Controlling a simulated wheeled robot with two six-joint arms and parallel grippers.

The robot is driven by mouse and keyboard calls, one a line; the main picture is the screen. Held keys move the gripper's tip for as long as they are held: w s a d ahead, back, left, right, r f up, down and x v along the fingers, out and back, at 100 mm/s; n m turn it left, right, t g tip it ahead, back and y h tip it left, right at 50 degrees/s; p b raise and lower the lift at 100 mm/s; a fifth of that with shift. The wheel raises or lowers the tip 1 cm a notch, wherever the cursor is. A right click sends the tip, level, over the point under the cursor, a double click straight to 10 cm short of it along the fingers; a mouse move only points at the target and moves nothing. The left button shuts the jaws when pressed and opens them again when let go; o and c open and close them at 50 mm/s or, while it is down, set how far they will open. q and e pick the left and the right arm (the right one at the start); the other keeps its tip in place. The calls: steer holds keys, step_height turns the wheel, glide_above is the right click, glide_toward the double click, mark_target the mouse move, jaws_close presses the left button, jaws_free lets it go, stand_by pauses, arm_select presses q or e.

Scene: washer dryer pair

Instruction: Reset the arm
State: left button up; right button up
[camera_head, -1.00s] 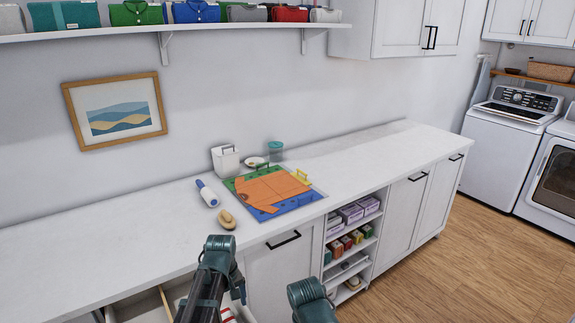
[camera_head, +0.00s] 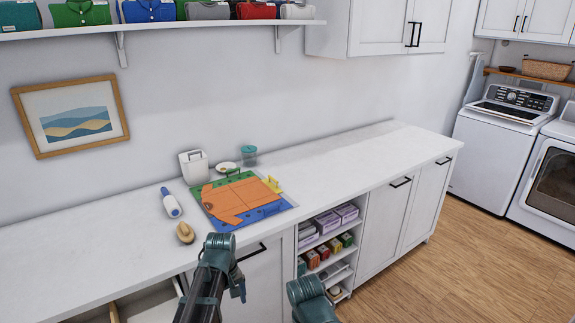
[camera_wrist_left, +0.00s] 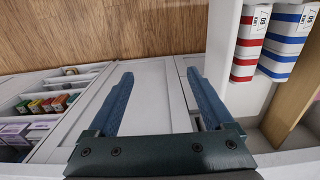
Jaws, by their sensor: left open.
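In the left wrist view my left gripper (camera_wrist_left: 160,76) is open, with two blue fingers apart and nothing between them. Behind it are a pale cabinet front and the wood floor. In the head view my left arm hangs in front of the counter, with a bit of the left gripper (camera_head: 238,288) showing beside the forearm; its fingertips are not clear there. My right arm's elbow shows at the bottom of the head view; its gripper is out of the picture.
The white counter (camera_head: 330,165) holds an orange folded garment (camera_head: 236,200) on a colourful mat, a lint roller (camera_head: 171,204) and a brush (camera_head: 185,232). An open drawer (camera_head: 150,302) is below left. Open shelves (camera_head: 322,268) hold boxes. The washer (camera_head: 490,155) stands far right.

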arm_select(q)
steer(key=s+d+m+y, duration=0.1)
steer(key=s+d+m, duration=0.9)
steer(key=s, duration=0.4)
steer(key=shift+s+m, duration=0.2)
steer(key=shift+m, duration=0.1)
steer(key=shift+d+r, duration=0.1)
steer(key=shift+c, duration=0.3)
